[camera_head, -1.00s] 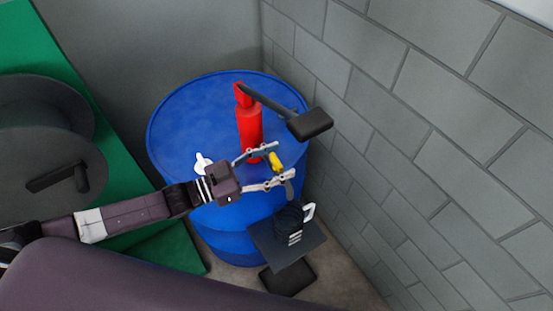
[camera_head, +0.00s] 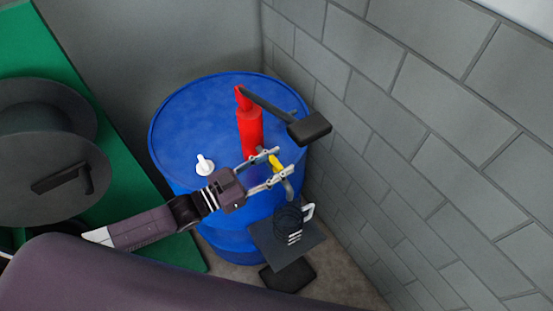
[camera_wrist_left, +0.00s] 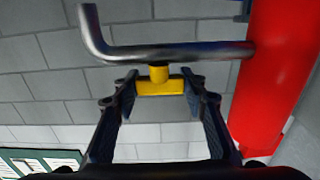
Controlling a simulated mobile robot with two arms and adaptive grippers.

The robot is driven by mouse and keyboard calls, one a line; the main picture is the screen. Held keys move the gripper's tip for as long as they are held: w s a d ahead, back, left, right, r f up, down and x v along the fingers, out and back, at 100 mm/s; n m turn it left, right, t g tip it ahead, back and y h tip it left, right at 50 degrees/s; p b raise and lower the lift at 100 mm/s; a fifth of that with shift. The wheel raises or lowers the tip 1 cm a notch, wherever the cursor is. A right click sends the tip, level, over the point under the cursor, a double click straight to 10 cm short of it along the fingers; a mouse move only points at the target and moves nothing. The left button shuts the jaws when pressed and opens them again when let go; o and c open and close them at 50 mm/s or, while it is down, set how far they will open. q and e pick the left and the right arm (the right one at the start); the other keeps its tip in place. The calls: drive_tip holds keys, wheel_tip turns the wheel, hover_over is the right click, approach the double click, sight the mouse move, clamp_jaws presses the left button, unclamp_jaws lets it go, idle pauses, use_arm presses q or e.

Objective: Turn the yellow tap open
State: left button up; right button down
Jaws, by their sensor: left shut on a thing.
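The yellow tap (camera_head: 274,161) sits on a grey metal spout pipe (camera_head: 289,189) that sticks out from the red pump body (camera_head: 250,131). My left gripper (camera_head: 281,163) is shut on the tap, one finger on each side of it. In the left wrist view the yellow T-shaped tap handle (camera_wrist_left: 160,87) lies between the fingertips, below the bent pipe (camera_wrist_left: 180,52). The red pump body (camera_wrist_left: 275,75) stands to the right there. My right gripper is not in view.
The pump stands on a blue drum (camera_head: 190,115), with a white fitting (camera_head: 204,166) on its top. A grey pump lever with a black end (camera_head: 309,129) reaches right. A dark mug (camera_head: 288,218) stands on a grey plate (camera_head: 313,237) below the spout. A block wall (camera_head: 420,140) is close on the right.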

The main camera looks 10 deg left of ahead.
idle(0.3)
use_arm(q)
drive_tip(key=o, duration=1.2)
drive_tip(key=shift+s+a, duration=0.15)
drive_tip(key=v, duration=1.1)
drive_tip(key=shift+s+a, duration=0.1)
drive_tip(key=shift+s, duration=0.2)
